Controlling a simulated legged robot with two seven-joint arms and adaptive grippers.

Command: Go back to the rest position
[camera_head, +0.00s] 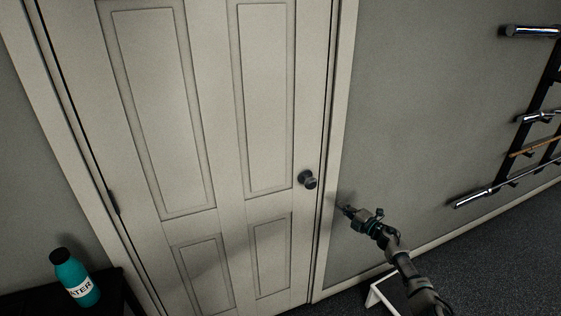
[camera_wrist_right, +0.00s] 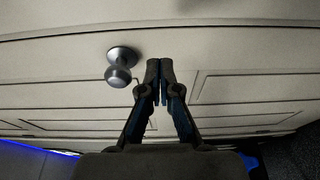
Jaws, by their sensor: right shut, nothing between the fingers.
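My right gripper (camera_head: 346,210) is in front of the wall just right of the door frame, lower than the door knob (camera_head: 308,180) and to its right. In the right wrist view its two fingers (camera_wrist_right: 160,82) are together, with nothing between them. The knob also shows in the right wrist view (camera_wrist_right: 119,68), left of the fingertips and apart from them. The white panelled door (camera_head: 225,120) looks closed in its frame. My left gripper is not in view.
A teal water bottle (camera_head: 74,277) stands on a dark surface (camera_head: 122,297) at the lower left. A wall rack with bars (camera_head: 490,195) is at the right. A white-framed object (camera_head: 377,296) stands on the dark floor (camera_head: 490,260) beside my right arm.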

